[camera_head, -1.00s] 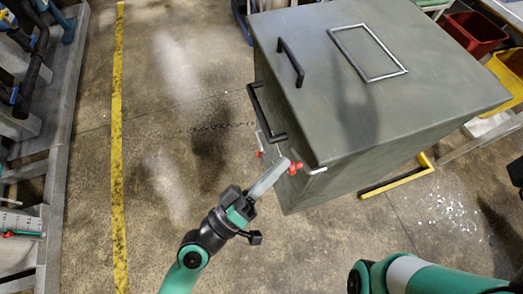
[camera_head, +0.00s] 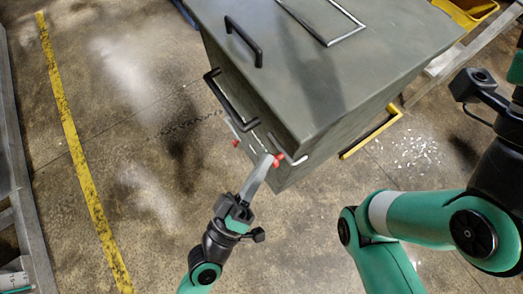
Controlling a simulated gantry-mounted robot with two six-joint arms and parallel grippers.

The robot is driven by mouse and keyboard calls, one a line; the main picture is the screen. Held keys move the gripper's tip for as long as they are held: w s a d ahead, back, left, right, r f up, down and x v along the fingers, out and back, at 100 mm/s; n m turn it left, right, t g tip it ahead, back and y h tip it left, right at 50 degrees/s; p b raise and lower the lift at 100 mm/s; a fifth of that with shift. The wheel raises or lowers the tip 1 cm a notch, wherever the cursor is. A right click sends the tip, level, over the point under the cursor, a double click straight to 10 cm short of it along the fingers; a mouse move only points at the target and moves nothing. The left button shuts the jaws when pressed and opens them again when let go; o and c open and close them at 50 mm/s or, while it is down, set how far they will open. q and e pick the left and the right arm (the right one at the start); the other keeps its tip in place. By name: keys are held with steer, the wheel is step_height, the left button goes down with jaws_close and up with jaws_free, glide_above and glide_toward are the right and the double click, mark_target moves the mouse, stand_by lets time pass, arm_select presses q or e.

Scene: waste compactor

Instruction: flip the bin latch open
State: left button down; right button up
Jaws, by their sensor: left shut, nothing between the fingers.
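The bin (camera_head: 345,95) is a large grey-green metal box with black handles on its top and side. A silvery latch with a red tip (camera_head: 278,160) sits at its near lower corner in the picture. A second red tip (camera_head: 235,143) shows a little to the left, low on the bin's front. My left gripper (camera_head: 265,163) is shut and empty, its pale fingers reaching up to the red latch tip. The fingertips overlap the tip in the picture; I cannot tell whether they touch. My right arm shows at the right, but its gripper is out of view.
A yellow floor line (camera_head: 80,160) runs down the left. A yellow bar (camera_head: 371,131) lies low along the bin's right side. A yellow container (camera_head: 468,10) stands at the upper right. Pale scraps (camera_head: 408,152) litter the floor at right. The floor left of the bin is clear.

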arm_select(q)
steer(key=shift+f, duration=0.35)
step_height(320, 180, up, 5)
steer(key=s+p, duration=0.1)
steer(key=p, duration=0.4)
steer(key=s+a+f+b, duration=0.4)
steer(key=a+f+b, duration=0.1)
steer(key=a+b, duration=0.3)
steer(key=shift+f+b, duration=0.15)
steer(key=shift+b, duration=0.7)
steer(key=shift+s, duration=0.1)
